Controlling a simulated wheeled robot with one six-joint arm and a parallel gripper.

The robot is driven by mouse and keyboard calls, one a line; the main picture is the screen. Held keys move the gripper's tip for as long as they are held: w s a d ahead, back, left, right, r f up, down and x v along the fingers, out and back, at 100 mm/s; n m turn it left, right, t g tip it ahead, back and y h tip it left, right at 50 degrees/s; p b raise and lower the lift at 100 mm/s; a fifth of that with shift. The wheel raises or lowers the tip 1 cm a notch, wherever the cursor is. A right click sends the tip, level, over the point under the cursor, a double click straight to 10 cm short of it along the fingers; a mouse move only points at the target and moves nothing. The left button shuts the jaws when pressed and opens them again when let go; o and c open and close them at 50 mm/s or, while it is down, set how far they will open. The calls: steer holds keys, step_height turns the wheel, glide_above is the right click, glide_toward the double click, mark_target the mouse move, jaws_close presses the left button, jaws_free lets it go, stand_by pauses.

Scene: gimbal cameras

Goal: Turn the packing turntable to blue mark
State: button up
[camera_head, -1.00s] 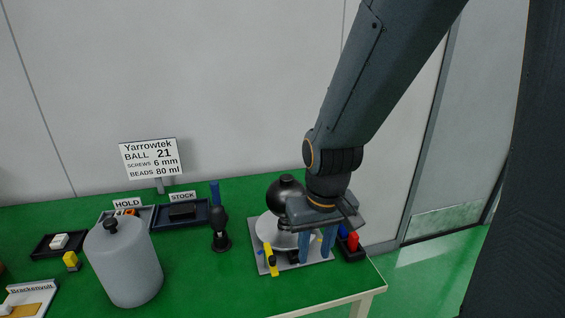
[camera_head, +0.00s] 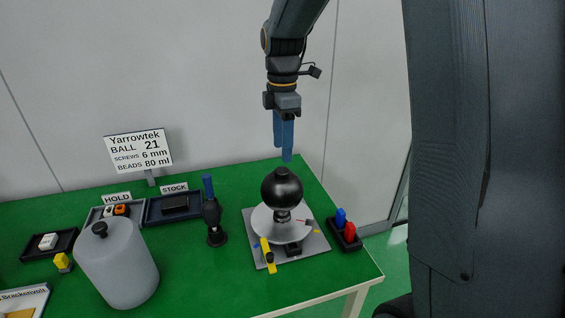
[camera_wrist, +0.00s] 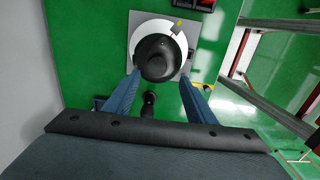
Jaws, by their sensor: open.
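The packing turntable is a white disc (camera_head: 266,226) on a square grey base plate (camera_head: 262,262), near the table's right end. A black ball (camera_head: 282,187) stands on a short post at the disc's middle. My gripper (camera_head: 287,158) hangs above and behind the ball, pointing down, open and empty. In the wrist view my open fingers (camera_wrist: 160,88) appear either side of the ball (camera_wrist: 157,58), which hides the disc's middle.
A black tray with blue and red pieces (camera_head: 345,246) sits right of the base plate. A dark stand with a blue top (camera_head: 215,232) is to its left. A tall grey canister (camera_head: 122,272), the HOLD tray (camera_head: 91,218) and the STOCK tray (camera_head: 151,215) are farther left.

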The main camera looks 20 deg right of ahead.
mark_target(282, 170)
steer(key=shift+w+r+n, duration=0.25)
steer(key=shift+n, duration=0.05)
steer(key=shift+w+f, duration=0.1)
step_height(282, 170, down, 8)
steer(key=shift+r+p, duration=0.25)
steer(key=shift+p, duration=1)
steer(key=shift+c, duration=0.4)
jaws_close()
